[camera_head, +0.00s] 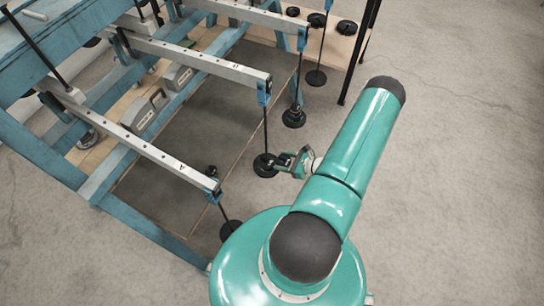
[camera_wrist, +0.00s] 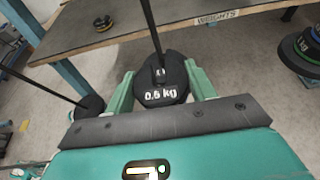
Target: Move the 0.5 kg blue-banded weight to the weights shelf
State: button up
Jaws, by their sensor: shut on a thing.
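The black weight marked 0.5 kg (camera_wrist: 160,92) sits between the jaws of my gripper (camera_wrist: 160,88), which is shut on it. No blue band shows on its visible top and side. A thin rod rises above it; in the head view the rod hangs from the middle beam, and the weight (camera_head: 264,166) is at its lower end. I cannot tell whether the weight is still on the rod. My gripper (camera_head: 288,163) reaches it from the right. The shelf (camera_wrist: 135,30) labelled WEIGHTS lies just beyond the weight; it shows as a dark board in the head view (camera_head: 205,110).
A black weight with a yellowish band (camera_wrist: 103,23) stands on the shelf. A stack with blue and green bands (camera_wrist: 305,50) hangs at right, and another hanger disc (camera_wrist: 90,105) at left. Blue frame legs and beams (camera_head: 160,155) surround the shelf. Much of the shelf is bare.

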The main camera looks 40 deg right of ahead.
jog(key=s+d, duration=0.3)
jog(key=s, duration=0.7)
jog(key=shift+d+r, duration=0.2)
jog(key=shift+d, duration=0.15)
jog(key=shift+r, duration=0.25)
jog(key=s+d, duration=0.2)
jog(key=s, duration=0.4)
jog(key=shift+d, duration=0.15)
dwell(0.7)
